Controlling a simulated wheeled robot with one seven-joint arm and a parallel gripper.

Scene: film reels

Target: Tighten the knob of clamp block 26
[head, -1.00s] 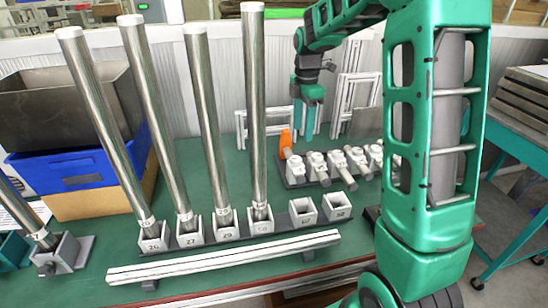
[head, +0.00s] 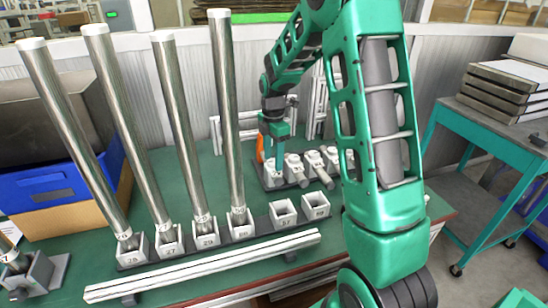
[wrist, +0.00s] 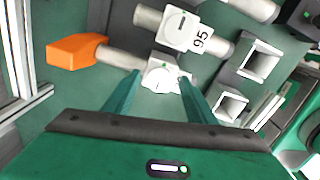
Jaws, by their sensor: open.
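My gripper (head: 275,158) points down at the back row of white clamp blocks. It is open. In the wrist view, its two green fingers (wrist: 157,88) stand on either side of a small white block with a round knob (wrist: 162,77); whether they touch it I cannot tell. In the head view this is the leftmost white block (head: 272,180), partly hidden by the fingers. Its number is not readable. The neighbouring white block (wrist: 183,29) has a label like 95, seen turned. A grey socket (head: 131,246) holding a tall tube, leftmost of the front row, seems to be labelled 26.
An orange-ended rod (wrist: 77,51) lies beside the gripped-at block. Several tall metal tubes (head: 228,110) lean in the front sockets. Two empty sockets (head: 316,206) stand at right. A long white rail (head: 205,264) lies along the front. A blue bin (head: 48,187) is at left.

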